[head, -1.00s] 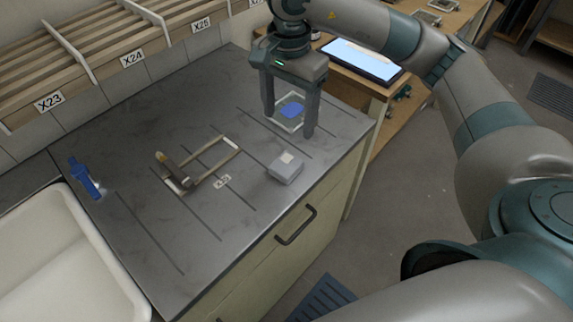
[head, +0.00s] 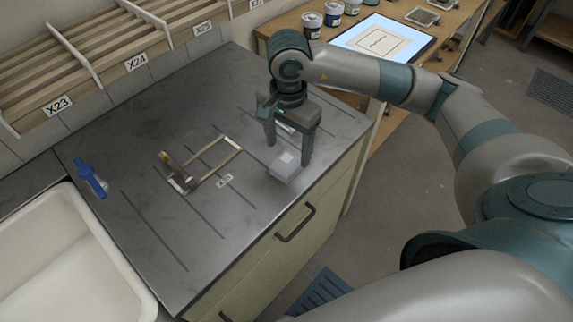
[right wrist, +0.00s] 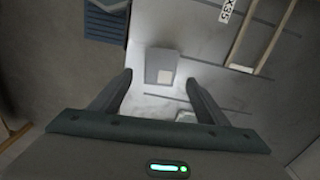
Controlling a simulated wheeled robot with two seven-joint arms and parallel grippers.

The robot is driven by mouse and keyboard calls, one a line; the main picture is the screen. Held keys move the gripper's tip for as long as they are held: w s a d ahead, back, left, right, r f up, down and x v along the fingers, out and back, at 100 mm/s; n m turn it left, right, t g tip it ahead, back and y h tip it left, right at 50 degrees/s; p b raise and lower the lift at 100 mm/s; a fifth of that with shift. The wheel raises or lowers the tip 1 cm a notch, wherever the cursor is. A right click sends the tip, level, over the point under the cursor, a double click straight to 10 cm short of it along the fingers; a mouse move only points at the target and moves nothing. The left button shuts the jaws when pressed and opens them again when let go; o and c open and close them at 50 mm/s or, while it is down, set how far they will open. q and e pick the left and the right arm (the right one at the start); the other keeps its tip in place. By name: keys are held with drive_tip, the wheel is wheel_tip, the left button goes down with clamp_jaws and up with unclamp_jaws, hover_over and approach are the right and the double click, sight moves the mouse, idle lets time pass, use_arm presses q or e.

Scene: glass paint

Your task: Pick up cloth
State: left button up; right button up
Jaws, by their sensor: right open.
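A small light grey block-like piece with a white patch on top (head: 284,168) sits on the dark worktop near its front right edge. It may be the folded cloth; I cannot tell for sure. It also shows in the right wrist view (right wrist: 153,62), just beyond and between the fingertips. My right gripper (head: 288,154) points down over it, open and with nothing held. The gripper also shows in the right wrist view (right wrist: 158,77). The glass piece with a blue patch is mostly hidden behind my right gripper. My left gripper is not in view.
A blue bottle-like tool (head: 90,178) lies at the left beside a white sink (head: 50,235). A slatted rack runs along the back. Jars (head: 312,24) and a lit tablet (head: 383,42) stand on the side table.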

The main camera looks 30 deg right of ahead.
sight(286, 164)
drive_tip(key=shift+a+f+p, duration=0.1)
drive_tip(key=shift+f+p, duration=0.4)
drive_tip(key=shift+p, duration=0.2)
wheel_tip(286, 164, down, 3)
drive_tip(key=shift+s+a+p, duration=0.1)
drive_tip(key=shift+s+p, duration=0.05)
drive_tip(key=shift+p, duration=0.7)
drive_tip(key=shift+f, duration=0.6)
drive_tip(key=c, duration=1.1)
